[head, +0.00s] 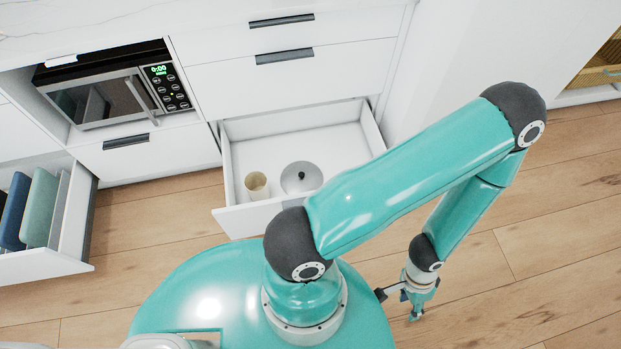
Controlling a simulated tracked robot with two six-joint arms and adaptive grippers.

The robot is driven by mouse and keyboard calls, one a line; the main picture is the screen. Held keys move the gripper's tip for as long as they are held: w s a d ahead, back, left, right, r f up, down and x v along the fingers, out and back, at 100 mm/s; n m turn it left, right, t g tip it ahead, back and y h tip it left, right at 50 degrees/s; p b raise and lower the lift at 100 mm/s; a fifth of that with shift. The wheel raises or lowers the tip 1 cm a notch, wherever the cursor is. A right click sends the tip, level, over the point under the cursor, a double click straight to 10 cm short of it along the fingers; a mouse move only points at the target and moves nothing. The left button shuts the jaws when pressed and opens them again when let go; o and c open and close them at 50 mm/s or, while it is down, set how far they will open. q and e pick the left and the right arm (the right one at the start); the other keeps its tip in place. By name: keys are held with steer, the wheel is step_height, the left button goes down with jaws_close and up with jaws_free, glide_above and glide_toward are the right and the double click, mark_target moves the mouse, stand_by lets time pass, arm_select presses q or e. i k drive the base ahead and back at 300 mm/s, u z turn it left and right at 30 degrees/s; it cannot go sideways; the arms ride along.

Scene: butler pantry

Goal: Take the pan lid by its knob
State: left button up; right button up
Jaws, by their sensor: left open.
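The pan lid (290,185) is a round grey disc with a small dark knob (301,175) at its middle. It lies in the open white drawer, knob up, near the drawer's front. My left gripper (415,308) is open with nothing seen in it. It points down over the wooden floor, outside the drawer, to the right of the lid and nearer to me, well apart from it. My right gripper is not in view.
A beige cup (256,186) stands just left of the lid in the drawer (250,215). The drawer's back and right are bare. A microwave (110,100) sits at left. Another open drawer (50,262) holds blue and green upright items. The floor at right is clear.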

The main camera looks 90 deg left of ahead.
mark_target(299, 177)
steer(key=z, duration=0.5)
steer(key=i, duration=0.2)
steer(key=u, duration=3.85)
steer(key=i, duration=0.55)
steer(key=z, duration=0.85)
